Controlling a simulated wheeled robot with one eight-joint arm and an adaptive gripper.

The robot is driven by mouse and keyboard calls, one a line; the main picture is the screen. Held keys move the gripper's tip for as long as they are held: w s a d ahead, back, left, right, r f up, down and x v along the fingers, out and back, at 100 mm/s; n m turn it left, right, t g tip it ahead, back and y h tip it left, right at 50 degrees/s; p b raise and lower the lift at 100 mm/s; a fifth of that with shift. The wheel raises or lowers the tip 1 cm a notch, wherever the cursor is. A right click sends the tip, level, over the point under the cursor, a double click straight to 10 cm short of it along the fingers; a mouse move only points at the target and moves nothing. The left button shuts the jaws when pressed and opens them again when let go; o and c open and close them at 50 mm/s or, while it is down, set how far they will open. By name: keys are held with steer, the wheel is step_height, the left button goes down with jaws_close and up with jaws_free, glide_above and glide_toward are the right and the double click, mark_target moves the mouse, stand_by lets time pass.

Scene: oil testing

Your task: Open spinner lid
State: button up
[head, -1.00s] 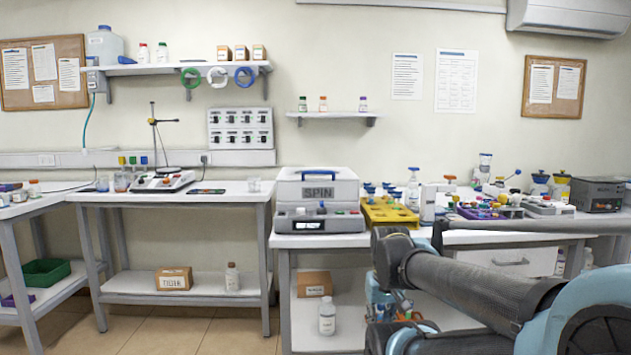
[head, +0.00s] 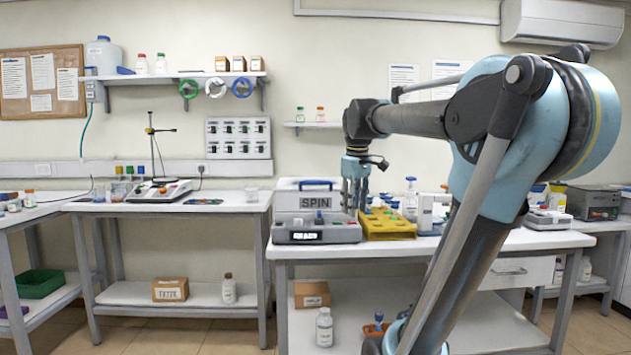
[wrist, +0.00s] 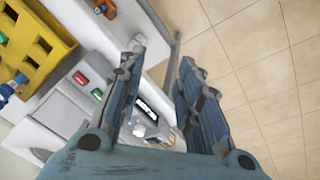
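The spinner (head: 317,212) is a grey-white box labelled SPIN on the left end of the middle bench, with a blue handle (head: 315,184) on its lid. The lid looks closed. My gripper (head: 354,207) hangs pointing down at the spinner's right side, beside the yellow rack. In the wrist view my gripper (wrist: 160,75) has its two blue fingers apart with nothing between them. The spinner's front panel (wrist: 88,85) with red and green buttons lies left of the fingers there; its display shows between them. The lid handle is not clear in the wrist view.
A yellow rack (head: 388,225) stands right of the spinner, close to my gripper. It also shows at the top left of the wrist view (wrist: 35,45). A white bottle (head: 411,198) stands behind it. My arm covers much of the right bench. Tiled floor (wrist: 255,60) is open in front.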

steer(key=w+a+r+n, duration=0.5)
steer(key=w+r, duration=0.6)
steer(key=w+a+r+n, duration=0.5)
steer(key=w+r, duration=0.6)
steer(key=w, duration=0.1)
glide_above(314, 189)
steer(key=s, duration=0.2)
steer(key=f, duration=1.7)
steer(key=shift+s+d+f, duration=0.2)
steer(key=shift+d+f, duration=0.1)
steer(key=shift+d, duration=0.05)
jaws_close()
